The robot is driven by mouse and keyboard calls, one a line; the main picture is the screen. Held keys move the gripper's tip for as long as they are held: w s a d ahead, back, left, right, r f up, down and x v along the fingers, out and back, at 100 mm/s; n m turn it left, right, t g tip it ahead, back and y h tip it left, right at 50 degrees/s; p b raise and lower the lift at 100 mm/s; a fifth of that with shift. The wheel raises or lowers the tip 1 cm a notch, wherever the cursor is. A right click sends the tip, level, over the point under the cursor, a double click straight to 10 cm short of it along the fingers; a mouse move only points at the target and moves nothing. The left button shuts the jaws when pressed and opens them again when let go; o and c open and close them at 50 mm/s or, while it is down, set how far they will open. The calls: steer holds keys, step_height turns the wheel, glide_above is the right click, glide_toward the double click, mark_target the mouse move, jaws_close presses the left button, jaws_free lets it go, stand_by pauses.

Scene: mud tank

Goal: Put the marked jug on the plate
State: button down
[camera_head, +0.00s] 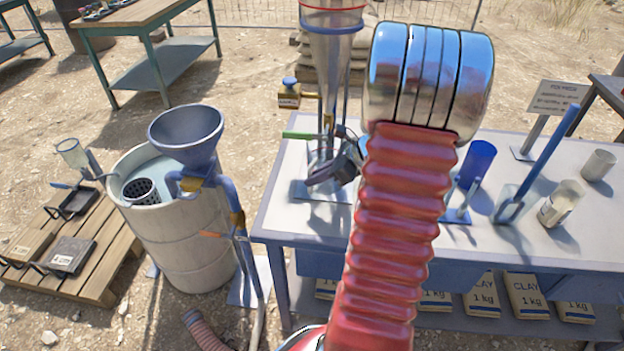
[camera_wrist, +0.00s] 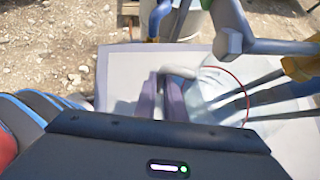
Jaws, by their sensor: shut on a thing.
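My gripper (camera_head: 338,168) is at the left end of the table, beside the legs of a tall stand. It also shows in the wrist view (camera_wrist: 163,98), its two purplish fingers close together on a pale part of a clear vessel. That vessel, likely the marked jug (camera_wrist: 212,88), has a thin red line curving along its right side. Its lower part and its contact with the surface are hard to make out. A pale flat plate (camera_head: 312,192) lies under the stand and gripper. I cannot tell whether the jug touches it.
A clear cone (camera_head: 333,50) with a red ring stands close above my gripper. A grey funnel (camera_head: 187,135) on a stand is left, before a white barrel (camera_head: 190,245). On the table (camera_head: 400,245) stand a blue cylinder (camera_head: 478,160) and a labelled clear vessel (camera_head: 560,205).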

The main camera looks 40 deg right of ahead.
steer(key=shift+f, duration=0.1)
steer(key=c, duration=1.8)
jaws_free()
steer(key=shift+c, duration=0.2)
steer(key=v, duration=1.2)
steer(key=shift+s, duration=0.1)
